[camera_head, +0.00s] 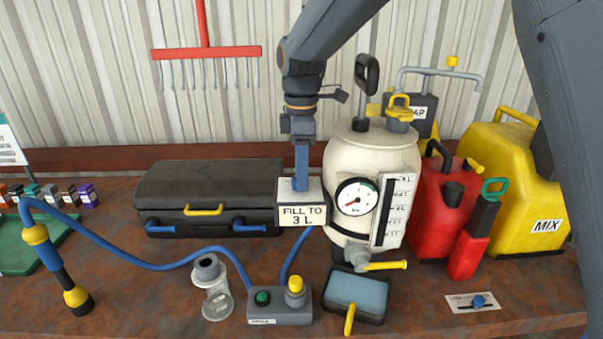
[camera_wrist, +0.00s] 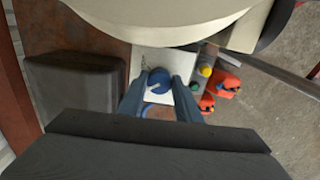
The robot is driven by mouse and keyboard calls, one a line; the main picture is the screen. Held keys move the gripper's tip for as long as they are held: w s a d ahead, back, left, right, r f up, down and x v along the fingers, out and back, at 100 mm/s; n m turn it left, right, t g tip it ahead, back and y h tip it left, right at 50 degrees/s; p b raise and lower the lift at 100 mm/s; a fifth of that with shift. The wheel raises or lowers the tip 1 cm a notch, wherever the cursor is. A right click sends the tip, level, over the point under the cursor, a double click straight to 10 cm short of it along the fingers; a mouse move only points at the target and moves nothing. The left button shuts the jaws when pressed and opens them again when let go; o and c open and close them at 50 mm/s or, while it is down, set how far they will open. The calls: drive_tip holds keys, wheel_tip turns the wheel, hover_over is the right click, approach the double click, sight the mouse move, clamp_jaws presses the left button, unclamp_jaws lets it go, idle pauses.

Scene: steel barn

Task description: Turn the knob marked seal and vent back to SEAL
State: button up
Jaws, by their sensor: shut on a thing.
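My gripper (camera_head: 301,180) points straight down onto the white top of the box with the sign FILL TO 3 L (camera_head: 302,216), left of the cream tank (camera_head: 345,150). In the wrist view, my gripper (camera_wrist: 159,88) is shut on a round blue knob (camera_wrist: 159,77) on a white plate (camera_wrist: 178,62). The plate's small marks are unreadable, and the fingers hide part of it. In the head view my gripper hides this knob. Another small blue knob (camera_head: 478,301) sits on a white plate at the table's right; its lettering is too small to read.
A black case (camera_head: 215,180) lies left of my gripper. A red can (camera_head: 436,205) and a yellow can (camera_head: 510,180) stand right of the tank. A blue hose (camera_head: 130,252) crosses the table.

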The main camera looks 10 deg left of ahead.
drive_tip(key=shift+r, duration=0.1)
drive_tip(key=o, duration=1.1)
drive_tip(key=shift+c, duration=0.2)
wheel_tip(320, 180, up, 8)
drive_tip(key=b, duration=0.2)
drive_tip(key=shift+b, duration=0.4)
